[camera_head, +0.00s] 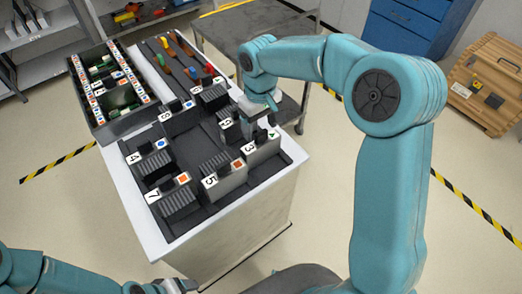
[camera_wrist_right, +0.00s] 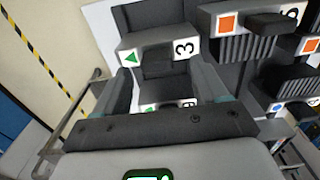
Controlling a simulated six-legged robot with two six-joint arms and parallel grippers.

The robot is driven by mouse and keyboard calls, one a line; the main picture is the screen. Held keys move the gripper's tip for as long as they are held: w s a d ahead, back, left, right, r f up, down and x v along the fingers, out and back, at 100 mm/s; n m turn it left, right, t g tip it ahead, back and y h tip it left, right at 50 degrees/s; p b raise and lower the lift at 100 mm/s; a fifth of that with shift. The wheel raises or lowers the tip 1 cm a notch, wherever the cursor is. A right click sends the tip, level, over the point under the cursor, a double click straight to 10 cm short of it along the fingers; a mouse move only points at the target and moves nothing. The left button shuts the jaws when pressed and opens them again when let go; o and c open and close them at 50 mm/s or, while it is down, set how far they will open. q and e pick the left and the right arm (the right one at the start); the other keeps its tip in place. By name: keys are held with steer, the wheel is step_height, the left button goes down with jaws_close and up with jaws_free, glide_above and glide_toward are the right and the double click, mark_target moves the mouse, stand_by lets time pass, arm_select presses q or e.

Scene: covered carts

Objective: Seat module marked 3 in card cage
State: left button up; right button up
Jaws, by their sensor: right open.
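The module marked 3 (camera_head: 262,150), with a green triangle, stands in the dark tray (camera_head: 187,146) on the white-topped cart. It also shows in the right wrist view (camera_wrist_right: 160,52). My right gripper (camera_head: 257,112) is open, low over the tray's right side close to module 3. Whether it touches the module cannot be told. A second label with a green triangle (camera_wrist_right: 150,107) is partly hidden by the gripper. The card cage (camera_head: 128,125), a black box with labelled rows and green boards, is at the cart's far left. My left gripper (camera_head: 176,286) is at the bottom edge, its jaws unclear.
Other modules, including 5 (camera_head: 226,180), 7 (camera_head: 178,204) and 4 (camera_head: 154,164), share the tray. Coloured-handled tools (camera_head: 178,58) lie beside the cage. A grey table (camera_head: 262,28) stands behind, and a wooden crate (camera_head: 488,82) and blue cabinet (camera_head: 408,24) stand at right.

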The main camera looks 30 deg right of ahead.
mark_target(261, 132)
steer(key=f, duration=0.3)
steer(key=shift+d, duration=0.3)
steer(key=shift+a+f, duration=0.1)
steer(key=shift+f, duration=0.2)
jaws_close()
steer(key=shift+w, duration=0.1)
steer(key=shift+r, duration=0.1)
